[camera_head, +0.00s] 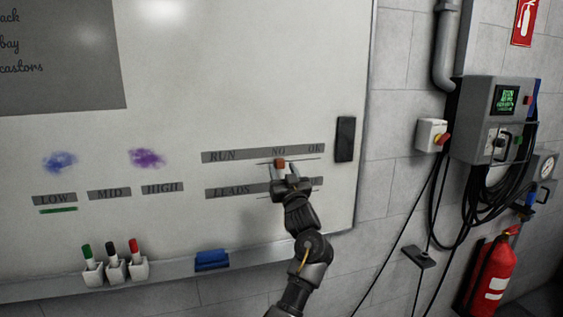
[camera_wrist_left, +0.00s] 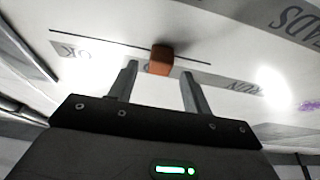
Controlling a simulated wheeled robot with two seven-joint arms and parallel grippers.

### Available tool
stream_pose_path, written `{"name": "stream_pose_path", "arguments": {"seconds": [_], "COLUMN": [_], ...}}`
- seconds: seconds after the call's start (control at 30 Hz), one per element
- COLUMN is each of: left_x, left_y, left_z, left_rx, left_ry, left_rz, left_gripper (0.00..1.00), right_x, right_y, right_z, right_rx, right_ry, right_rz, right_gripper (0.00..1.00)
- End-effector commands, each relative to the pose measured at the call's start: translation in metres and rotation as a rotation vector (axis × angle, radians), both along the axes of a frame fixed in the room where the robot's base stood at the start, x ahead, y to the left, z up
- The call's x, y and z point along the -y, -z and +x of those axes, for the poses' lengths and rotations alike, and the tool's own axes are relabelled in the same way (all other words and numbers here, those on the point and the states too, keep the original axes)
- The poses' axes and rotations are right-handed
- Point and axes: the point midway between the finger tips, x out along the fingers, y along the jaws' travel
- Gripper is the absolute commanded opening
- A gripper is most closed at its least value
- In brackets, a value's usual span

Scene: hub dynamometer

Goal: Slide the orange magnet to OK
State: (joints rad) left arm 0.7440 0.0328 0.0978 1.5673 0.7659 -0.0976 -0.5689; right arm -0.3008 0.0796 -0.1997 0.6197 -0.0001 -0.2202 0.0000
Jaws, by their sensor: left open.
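The orange magnet (camera_head: 279,163) sits on the whiteboard, on a thin dark line under the word NO of the RUN strip (camera_head: 232,155). The OK label (camera_head: 315,148) is at the right end of that strip. My left gripper (camera_head: 285,172) is at the board just below the magnet, its two fingers open and pointing at it. In the left wrist view the orange magnet (camera_wrist_left: 161,60) shows beyond and between the open fingertips (camera_wrist_left: 158,75), seemingly not gripped. The OK label (camera_wrist_left: 75,53) is to its left there. My right gripper is not in view.
A LEADS strip (camera_head: 228,192) with its own line lies below, partly hidden by my arm. A black block (camera_head: 345,139) is on the board right of OK. A blue eraser (camera_head: 211,260) and pen cups (camera_head: 115,269) are along the bottom ledge.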

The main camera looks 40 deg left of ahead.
Motion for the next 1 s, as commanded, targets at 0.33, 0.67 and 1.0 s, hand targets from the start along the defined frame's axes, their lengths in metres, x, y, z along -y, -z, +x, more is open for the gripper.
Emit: {"name": "stream_pose_path", "arguments": {"seconds": [0.33, 0.67, 1.0], "left_x": [-0.0145, -0.0142, -0.0141], "left_y": [-0.0072, -0.0069, -0.0067], "left_z": [0.0103, 0.0102, 0.0101], "left_rx": [0.002, 0.001, 0.0], "left_ry": [0.001, 0.001, 0.001], "left_rz": [0.0, 0.001, 0.0], "left_gripper": [0.49, 0.28, 0.0], "right_x": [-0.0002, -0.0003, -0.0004], "right_y": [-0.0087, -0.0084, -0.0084], "right_z": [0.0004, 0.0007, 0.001], "right_rx": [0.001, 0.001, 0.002], "right_ry": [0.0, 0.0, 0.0], "right_rz": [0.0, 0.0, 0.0], "right_gripper": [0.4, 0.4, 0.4]}}
